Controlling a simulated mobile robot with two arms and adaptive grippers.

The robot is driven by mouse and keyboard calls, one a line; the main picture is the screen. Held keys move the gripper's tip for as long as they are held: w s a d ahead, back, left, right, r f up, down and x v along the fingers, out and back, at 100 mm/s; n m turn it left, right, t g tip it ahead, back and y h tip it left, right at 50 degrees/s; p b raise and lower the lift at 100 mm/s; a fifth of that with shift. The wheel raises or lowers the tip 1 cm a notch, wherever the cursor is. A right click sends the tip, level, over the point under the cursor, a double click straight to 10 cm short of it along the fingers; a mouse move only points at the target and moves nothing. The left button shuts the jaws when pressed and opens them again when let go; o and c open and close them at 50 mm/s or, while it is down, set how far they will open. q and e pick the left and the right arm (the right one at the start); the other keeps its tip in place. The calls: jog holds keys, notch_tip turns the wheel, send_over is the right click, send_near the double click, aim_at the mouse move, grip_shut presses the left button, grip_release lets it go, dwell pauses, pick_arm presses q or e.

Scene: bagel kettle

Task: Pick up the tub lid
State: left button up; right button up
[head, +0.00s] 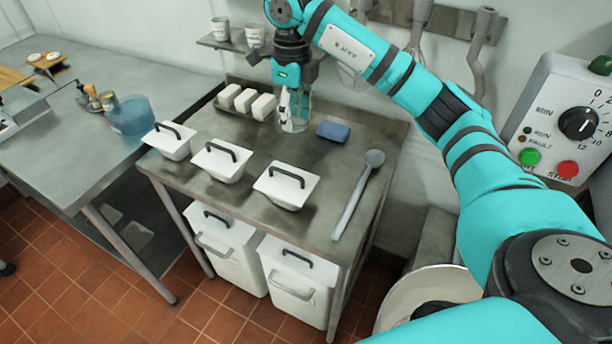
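Three small white tubs with white lids and black handles stand in a row on the steel table: a left lid (169,138), a middle lid (222,159) and a right lid (287,184). All three lids appear seated on their tubs. My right gripper (285,114) points down at the back of the table, behind the lids and apart from them. It is at a clear jar (301,117) and overlaps it in the picture; whether it touches the jar, and whether its fingers are open, I cannot tell. My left gripper is not in view.
Several white blocks (244,101), a blue sponge (333,131) and a long grey ladle (358,193) lie on the table (215,195). Two larger white lidded bins (222,248) stand beneath. A control box (566,120) is at right. A blue-tinted container (132,117) stands on the left bench.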

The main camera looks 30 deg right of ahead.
send_over(286, 173)
notch_tip(286, 173, down, 4)
jog(key=f+p, duration=0.1)
jog(key=f, duration=0.1)
jog(key=d+f, duration=0.1)
jog(key=f, duration=0.2)
jog(key=f+p, duration=0.1)
jog(key=f, duration=0.1)
jog(key=shift+d+f+p, duration=0.15)
jog(key=shift+p, duration=0.15)
jog(key=shift+f, duration=0.25)
jog(key=shift+a+f+p, duration=0.2)
jog(key=shift+a+p, duration=0.1)
jog(key=f, duration=0.1)
jog(key=f+p, duration=0.1)
jog(key=f, duration=0.1)
jog(key=f+p, duration=0.1)
jog(key=shift+w+a+f, duration=0.15)
jog(key=shift+a+f, duration=0.05)
jog(key=shift+a, duration=0.05)
jog(key=shift+f, duration=0.25)
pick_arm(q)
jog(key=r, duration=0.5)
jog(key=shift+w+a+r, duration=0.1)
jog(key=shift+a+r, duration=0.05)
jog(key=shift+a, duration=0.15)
pick_arm(e)
grip_shut()
